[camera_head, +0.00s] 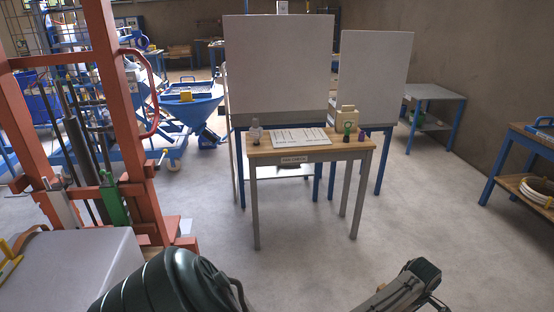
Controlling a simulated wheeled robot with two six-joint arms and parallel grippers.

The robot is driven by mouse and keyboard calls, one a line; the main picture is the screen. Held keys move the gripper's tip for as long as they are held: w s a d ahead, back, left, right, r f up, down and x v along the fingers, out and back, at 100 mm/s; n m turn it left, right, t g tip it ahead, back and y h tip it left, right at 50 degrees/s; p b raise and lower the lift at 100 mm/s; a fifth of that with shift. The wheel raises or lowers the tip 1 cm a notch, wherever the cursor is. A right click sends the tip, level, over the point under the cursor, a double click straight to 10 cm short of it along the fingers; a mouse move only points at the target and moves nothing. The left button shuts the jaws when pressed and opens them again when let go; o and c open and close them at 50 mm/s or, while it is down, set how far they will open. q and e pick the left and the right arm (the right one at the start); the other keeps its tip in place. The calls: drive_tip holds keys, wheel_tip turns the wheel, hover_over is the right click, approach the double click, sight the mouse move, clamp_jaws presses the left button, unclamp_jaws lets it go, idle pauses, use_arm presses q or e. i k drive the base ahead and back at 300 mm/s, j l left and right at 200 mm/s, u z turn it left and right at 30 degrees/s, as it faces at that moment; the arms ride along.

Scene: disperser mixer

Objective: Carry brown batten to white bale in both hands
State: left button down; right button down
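I cannot make out a brown batten in the head view. Two large white blocks or panels, one left (279,62) and one right (374,78), stand upright behind a small wooden-topped table; I cannot tell whether either is the white bale. A pale box-like form (75,268) is at the lower left, cut by the frame edge. A grey and black arm part at the lower right appears to be mine, but its fingers cannot be made out. My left gripper cannot be identified.
The small table (350,156) holds a white keyboard-like board (290,137), a clear bottle (257,132) and a cream container (347,118). An orange frame (125,100) stands left. A dark green ribbed object (165,283) is at the bottom. Floor right of the table is clear.

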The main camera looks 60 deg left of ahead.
sight(72, 269)
drive_tip(key=i+u, duration=0.15)
drive_tip(key=u, duration=0.2)
drive_tip(key=i+u, duration=0.2)
drive_tip(key=u, duration=0.15)
drive_tip(key=i+u, duration=0.15)
drive_tip(key=u, duration=0.2)
drive_tip(key=i+j+u, duration=0.15)
drive_tip(key=u, duration=0.2)
drive_tip(key=i+u, duration=0.95)
drive_tip(key=i, duration=0.15)
drive_tip(key=i+u, duration=0.45)
drive_tip(key=u, duration=0.25)
drive_tip(key=i+u, duration=0.15)
drive_tip(key=u, duration=0.3)
drive_tip(key=i+l+u, duration=0.15)
drive_tip(key=u, duration=0.25)
drive_tip(key=i+l+u, duration=0.1)
drive_tip(key=u, duration=0.35)
drive_tip(key=i+l+u, duration=0.1)
drive_tip(key=l+u, duration=0.15)
drive_tip(key=u, duration=0.15)
drive_tip(key=i+l+u, duration=0.1)
drive_tip(key=i+u, duration=0.15)
drive_tip(key=i+l+u, duration=0.15)
drive_tip(key=i+u, duration=0.15)
